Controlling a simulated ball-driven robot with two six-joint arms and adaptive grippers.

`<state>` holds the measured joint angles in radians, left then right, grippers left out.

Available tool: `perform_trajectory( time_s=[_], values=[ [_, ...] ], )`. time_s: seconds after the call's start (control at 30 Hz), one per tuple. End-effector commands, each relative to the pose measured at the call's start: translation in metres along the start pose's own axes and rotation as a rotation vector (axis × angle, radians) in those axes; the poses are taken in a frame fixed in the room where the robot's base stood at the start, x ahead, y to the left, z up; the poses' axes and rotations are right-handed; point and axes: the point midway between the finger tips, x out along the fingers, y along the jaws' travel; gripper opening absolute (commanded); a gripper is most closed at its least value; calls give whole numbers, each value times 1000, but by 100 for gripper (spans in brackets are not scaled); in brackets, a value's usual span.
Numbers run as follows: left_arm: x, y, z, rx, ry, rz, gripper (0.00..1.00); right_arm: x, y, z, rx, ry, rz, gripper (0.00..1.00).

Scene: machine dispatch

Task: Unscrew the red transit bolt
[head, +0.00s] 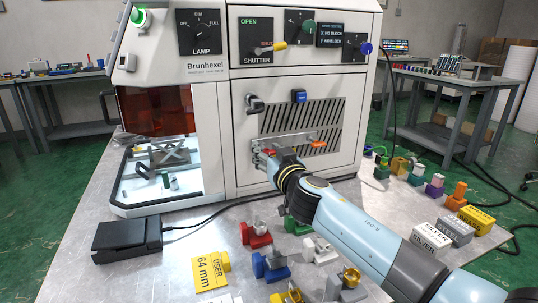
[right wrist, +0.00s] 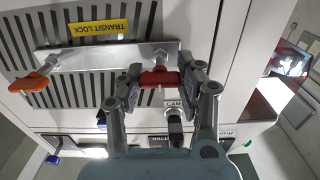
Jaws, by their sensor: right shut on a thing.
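The red transit bolt (right wrist: 157,78) has a red wing-like head on a metal shank at one end of a metal bar (right wrist: 105,58). In the right wrist view my right gripper (right wrist: 160,80) is shut on the red head, one finger at each end. In the head view the red bolt (head: 270,152) shows only in part, at the tip of my right gripper (head: 266,155). An orange bolt (right wrist: 28,85) sits at the bar's other end, apart from the gripper; it also shows in the head view (head: 318,144). My left gripper is not in view.
A black cylindrical part (right wrist: 175,128) is close to my right gripper. Several coloured blocks and fixtures stand on the table (head: 150,262), with a black pedal (head: 127,238) at left.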

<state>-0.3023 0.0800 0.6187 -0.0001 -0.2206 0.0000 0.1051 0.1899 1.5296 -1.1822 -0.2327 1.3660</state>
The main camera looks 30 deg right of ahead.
Motion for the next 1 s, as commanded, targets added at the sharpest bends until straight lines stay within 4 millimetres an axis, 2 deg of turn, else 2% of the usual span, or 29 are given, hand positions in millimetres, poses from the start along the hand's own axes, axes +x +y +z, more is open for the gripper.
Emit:
perform_trajectory(
  time_s=[0.23,0.5,0.87,1.0],
  values=[
    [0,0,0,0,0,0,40,0,0,0,-22,0,0,10],
    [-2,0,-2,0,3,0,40,0,-2,1,-386,-1,0,10],
    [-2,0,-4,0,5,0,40,0,-2,1,-451,-1,0,10],
    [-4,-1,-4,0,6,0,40,0,-2,1,-630,-2,0,10]
  ],
)
